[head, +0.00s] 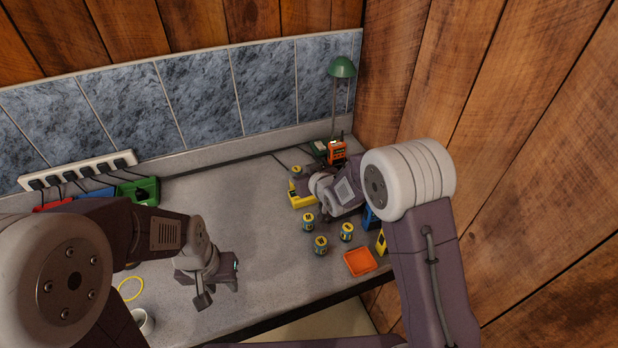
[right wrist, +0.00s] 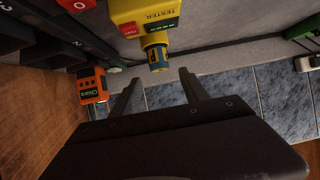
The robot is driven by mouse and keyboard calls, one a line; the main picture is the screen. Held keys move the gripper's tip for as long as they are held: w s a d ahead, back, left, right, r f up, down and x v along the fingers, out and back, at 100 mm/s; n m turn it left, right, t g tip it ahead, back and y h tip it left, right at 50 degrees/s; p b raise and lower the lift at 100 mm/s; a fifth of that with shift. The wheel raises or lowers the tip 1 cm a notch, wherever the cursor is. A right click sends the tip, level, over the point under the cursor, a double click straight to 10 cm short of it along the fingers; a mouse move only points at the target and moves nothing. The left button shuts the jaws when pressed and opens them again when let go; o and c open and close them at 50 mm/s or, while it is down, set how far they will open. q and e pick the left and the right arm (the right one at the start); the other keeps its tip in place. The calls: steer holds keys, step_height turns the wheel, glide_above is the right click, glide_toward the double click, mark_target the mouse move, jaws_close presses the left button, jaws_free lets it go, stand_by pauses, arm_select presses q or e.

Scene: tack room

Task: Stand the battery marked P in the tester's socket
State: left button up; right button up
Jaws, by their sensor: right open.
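The yellow tester (head: 303,200) stands on the bench at the right; in the right wrist view the tester (right wrist: 147,12) shows its name and a red patch. A blue-and-yellow battery (head: 296,171) appears to stand upright in its socket; it also shows in the right wrist view (right wrist: 158,60). My right gripper (head: 308,188) is open, its fingers pointing at the battery and apart from it. Three more batteries (head: 307,222) (head: 320,245) (head: 347,232) stand in front. No letter on any battery is readable. My left gripper (head: 219,284) hangs over the bench; its finger gap is unclear.
An orange tray (head: 360,262) and a yellow object (head: 381,242) are near the front right edge. An orange device (head: 337,153) and a green lamp (head: 342,68) stand at the back corner. A power strip (head: 78,171) lies back left. The bench middle is clear.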

arm_select(q)
steer(key=shift+s+f+b, duration=0.1)
steer(key=shift+f+b, duration=0.2)
steer(key=shift+f, duration=0.15)
arm_select(e)
steer(key=v, duration=0.7)
steer(key=shift+s, duration=0.2)
steer(key=shift+d, duration=0.1)
steer(key=m+g+h, duration=0.1)
steer(key=g+h, duration=0.1)
steer(key=g, duration=0.1)
glide_above(348, 224)
steer(key=w+a, duration=0.3)
step_height(348, 224, down, 4)
steer(key=s+d, duration=0.1)
steer(key=s+d+f+m+g+h, duration=0.1)
steer(key=s, duration=0.1)
steer(key=s+d+f+g, duration=0.1)
steer(key=s, duration=0.1)
steer(key=shift+s+d+f, duration=0.1)
steer(key=shift+d+f, duration=0.05)
steer(key=shift+d, duration=0.05)
steer(key=s+d+f+m+g, duration=0.1)
steer(key=s+d+g, duration=0.1)
steer(key=s, duration=0.5)
steer(key=s+d+f+m+g+h, duration=0.1)
steer(key=s+g, duration=0.2)
steer(key=s, duration=0.4)
steer(key=shift+d+f, duration=0.25)
steer(key=shift+d, duration=0.15)
